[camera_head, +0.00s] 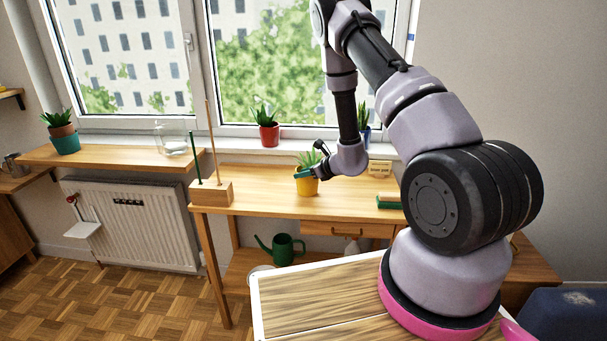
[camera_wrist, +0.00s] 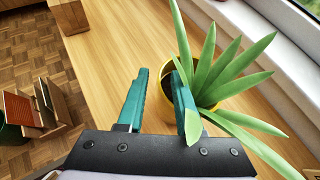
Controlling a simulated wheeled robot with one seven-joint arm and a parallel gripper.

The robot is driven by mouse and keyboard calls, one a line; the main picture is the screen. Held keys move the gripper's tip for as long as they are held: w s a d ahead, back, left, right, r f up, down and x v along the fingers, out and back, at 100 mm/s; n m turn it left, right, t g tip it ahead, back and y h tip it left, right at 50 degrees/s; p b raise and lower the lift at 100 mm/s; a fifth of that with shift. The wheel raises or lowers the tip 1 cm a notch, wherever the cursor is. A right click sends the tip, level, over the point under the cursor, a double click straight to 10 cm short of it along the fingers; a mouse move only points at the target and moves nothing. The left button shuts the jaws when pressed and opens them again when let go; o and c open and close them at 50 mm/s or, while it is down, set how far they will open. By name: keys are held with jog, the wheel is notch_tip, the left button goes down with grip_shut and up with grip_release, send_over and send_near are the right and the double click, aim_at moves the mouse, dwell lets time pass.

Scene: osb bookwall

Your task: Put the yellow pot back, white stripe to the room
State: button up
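The yellow pot (camera_head: 307,186) with a spiky green plant stands on the wooden desk below the window, as far as I can tell. No white stripe shows on the parts I see. My gripper (camera_wrist: 160,72) is at the pot, with its two teal fingers apart. In the wrist view the yellow rim (camera_wrist: 162,77) shows between the fingers. The left finger is outside the pot and the right one is over the dark soil, among the leaves. Whether either finger touches the wall is not clear. The far side of the pot is hidden by leaves.
The windowsill (camera_head: 232,141) holds a red pot (camera_head: 269,134) and a blue pot behind my arm. A wooden block with upright sticks (camera_head: 211,192) stands at the desk's left. A small sign (camera_head: 380,169) and a green-and-wood block (camera_head: 388,202) lie right of the pot.

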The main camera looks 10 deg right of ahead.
jog(key=v, duration=1.2)
jog(key=s+a+r+n+g+y, duration=0.1)
jog(key=s+a+r+n+g, duration=0.2)
jog(key=r, duration=0.4)
jog(key=s+a+r+n+g+y, duration=0.1)
jog(key=s+a+r+n+y, duration=0.1)
jog(key=s+a+r+n, duration=0.45)
jog(key=s+a+r+n+g+y, duration=0.1)
jog(key=r+n, duration=0.1)
jog(key=r, duration=0.7)
jog(key=s+d+r+n+t+h, duration=0.1)
jog(key=s+d+r+n+h, duration=0.3)
jog(key=s+r+n, duration=0.2)
jog(key=s+d+r+n+t+h, duration=0.1)
jog(key=s+d+r+n+h, duration=0.3)
jog(key=s, duration=0.6)
notch_tip(320, 180, up, 3)
jog(key=shift+d+r+n+h, duration=0.2)
jog(key=shift+d+n+h, duration=0.2)
jog(key=shift+n, duration=0.85)
